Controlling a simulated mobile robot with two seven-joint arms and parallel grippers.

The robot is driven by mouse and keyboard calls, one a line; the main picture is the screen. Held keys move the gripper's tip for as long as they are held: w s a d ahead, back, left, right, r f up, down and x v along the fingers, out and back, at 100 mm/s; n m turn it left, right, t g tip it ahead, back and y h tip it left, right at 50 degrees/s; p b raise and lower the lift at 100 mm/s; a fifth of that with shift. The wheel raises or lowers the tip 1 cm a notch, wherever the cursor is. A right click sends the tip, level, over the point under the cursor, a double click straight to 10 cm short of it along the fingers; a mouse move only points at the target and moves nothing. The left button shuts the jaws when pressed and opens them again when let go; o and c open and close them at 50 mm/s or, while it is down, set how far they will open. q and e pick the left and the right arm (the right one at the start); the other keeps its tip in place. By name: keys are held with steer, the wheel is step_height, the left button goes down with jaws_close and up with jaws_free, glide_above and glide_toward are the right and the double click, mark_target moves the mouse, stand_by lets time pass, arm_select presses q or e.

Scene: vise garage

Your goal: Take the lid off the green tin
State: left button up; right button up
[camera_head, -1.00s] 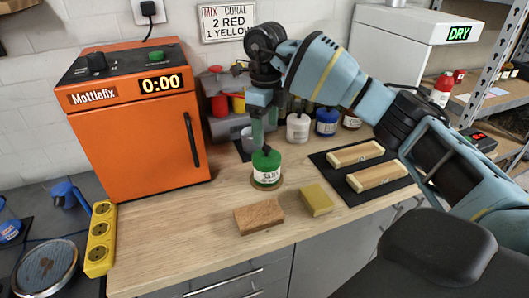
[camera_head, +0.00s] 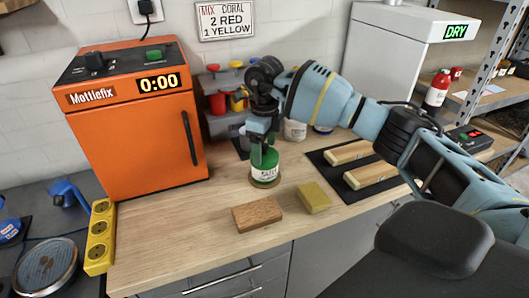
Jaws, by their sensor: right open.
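The green tin (camera_head: 265,177) with a white label stands upright on a round coaster on the wooden worktop. My right gripper (camera_head: 264,158) points down from above, with its fingers at the tin's green lid. The fingers hide much of the lid and its knob, and I cannot tell whether they touch it. The right gripper is open. My left gripper is not in view.
A brown block (camera_head: 257,214) and a yellow sponge-like block (camera_head: 314,197) lie in front of the tin. A black mat (camera_head: 353,187) with two wooden pieces lies to the right. The orange oven (camera_head: 136,128) stands left. White jars (camera_head: 295,131) stand behind.

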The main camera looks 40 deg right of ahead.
mark_target(264, 145)
steer(key=shift+f, duration=0.1)
jaws_close()
stand_by(0.3)
steer(key=shift+r, duration=0.6)
step_height(264, 145, up, 3)
steer(key=shift+f, duration=0.2)
steer(key=s+a+r, duration=0.1)
steer(key=s+a, duration=1)
steer(key=shift+a+r, duration=0.2)
steer(key=shift+a, duration=0.1)
